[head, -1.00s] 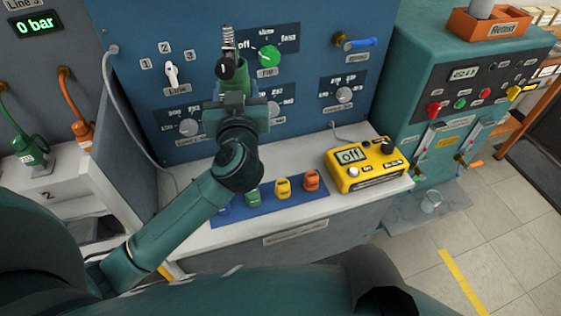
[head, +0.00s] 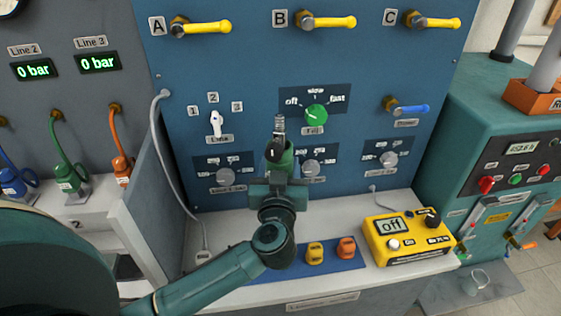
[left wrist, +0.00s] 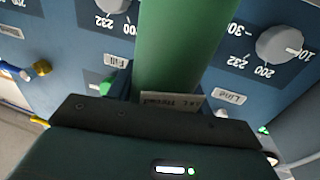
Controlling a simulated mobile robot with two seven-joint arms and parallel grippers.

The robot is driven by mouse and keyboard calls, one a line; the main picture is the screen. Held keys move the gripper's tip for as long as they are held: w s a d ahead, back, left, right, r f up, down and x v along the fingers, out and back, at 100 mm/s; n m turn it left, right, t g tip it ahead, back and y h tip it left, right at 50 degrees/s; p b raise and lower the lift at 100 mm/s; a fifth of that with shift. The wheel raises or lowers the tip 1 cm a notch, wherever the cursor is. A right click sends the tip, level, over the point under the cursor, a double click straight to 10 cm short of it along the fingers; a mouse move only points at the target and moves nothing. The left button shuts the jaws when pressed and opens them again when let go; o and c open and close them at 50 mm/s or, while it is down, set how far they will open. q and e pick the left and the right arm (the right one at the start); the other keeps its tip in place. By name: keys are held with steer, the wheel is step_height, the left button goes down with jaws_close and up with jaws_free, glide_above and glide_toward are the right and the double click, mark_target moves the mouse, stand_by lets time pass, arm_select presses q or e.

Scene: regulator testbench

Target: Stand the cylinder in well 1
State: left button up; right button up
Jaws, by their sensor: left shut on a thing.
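My left gripper (head: 279,182) is shut on the green cylinder (head: 286,160). It holds the cylinder upright in front of the blue panel, above the bench. The cylinder has a dark band and a threaded metal fitting on top. In the left wrist view, the green cylinder (left wrist: 187,42) rises from the dark gripper body (left wrist: 150,125), with a small white label low on its side. I cannot make out well 1 in these views. My right gripper is not in view.
The blue panel (head: 240,75) stands close behind the cylinder, with yellow handles A, B, C and several knobs. On the bench, a blue mat (head: 332,268) carries yellow and orange pieces beside a yellow meter (head: 410,240). Hoses with connectors stand on the white stand (head: 90,215) at left.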

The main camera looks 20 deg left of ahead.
arm_select(q)
step_height(320, 180, down, 2)
steer(key=shift+f, duration=0.15)
steer(key=o, duration=0.7)
steer(key=shift+f, duration=0.25)
steer(key=o, duration=0.5)
